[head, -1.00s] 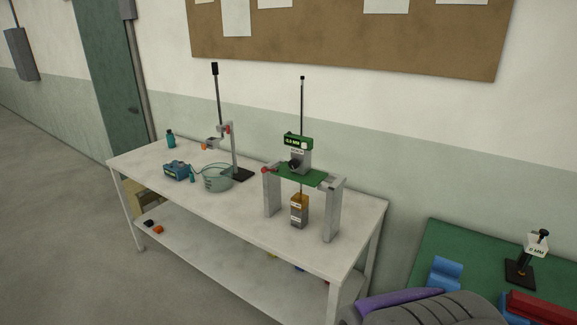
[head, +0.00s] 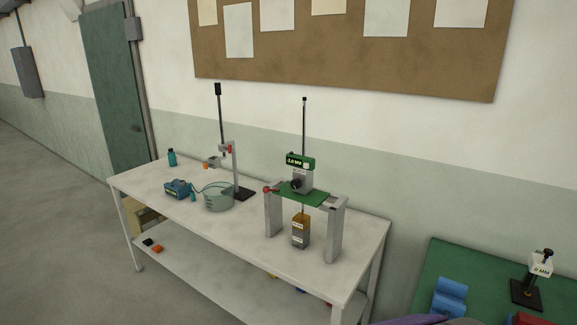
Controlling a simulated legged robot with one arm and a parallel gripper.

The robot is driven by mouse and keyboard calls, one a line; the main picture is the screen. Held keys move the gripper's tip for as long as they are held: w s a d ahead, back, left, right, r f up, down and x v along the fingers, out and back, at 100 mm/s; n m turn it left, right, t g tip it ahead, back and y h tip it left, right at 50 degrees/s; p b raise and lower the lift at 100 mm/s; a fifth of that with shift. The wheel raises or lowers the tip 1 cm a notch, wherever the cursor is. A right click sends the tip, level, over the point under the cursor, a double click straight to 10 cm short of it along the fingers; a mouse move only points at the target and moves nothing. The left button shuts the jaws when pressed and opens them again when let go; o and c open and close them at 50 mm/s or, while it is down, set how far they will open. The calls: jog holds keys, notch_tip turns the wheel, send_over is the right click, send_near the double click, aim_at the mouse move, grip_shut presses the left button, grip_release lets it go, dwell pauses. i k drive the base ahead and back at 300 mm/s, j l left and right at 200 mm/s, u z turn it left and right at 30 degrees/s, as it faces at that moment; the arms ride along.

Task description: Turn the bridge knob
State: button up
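The bridge (head: 303,195) stands on the white table, a green plate across two grey uprights. On it sits a grey block with a black round knob (head: 296,184) on its front and a green display (head: 299,161) on top. A tall thin black rod rises above it. A red knob (head: 267,189) sticks out at the plate's left end. A block with a brown top and grey base (head: 301,230) hangs or stands under the plate; I cannot tell if it touches the table. My gripper is not in view.
The white table (head: 225,247) also holds a glass bowl (head: 218,199), a rod stand (head: 236,172), a blue box (head: 178,189) and a teal bottle (head: 172,157). A green table (head: 430,275) at right carries a black stand (head: 527,290) and a blue block (head: 449,295). Floor at left is clear.

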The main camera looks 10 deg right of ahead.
aim_at(296, 183)
jog(key=i+j+z, duration=0.15)
jog(key=i, duration=0.3)
jog(key=i+j+z, duration=0.15)
jog(key=i, duration=0.35)
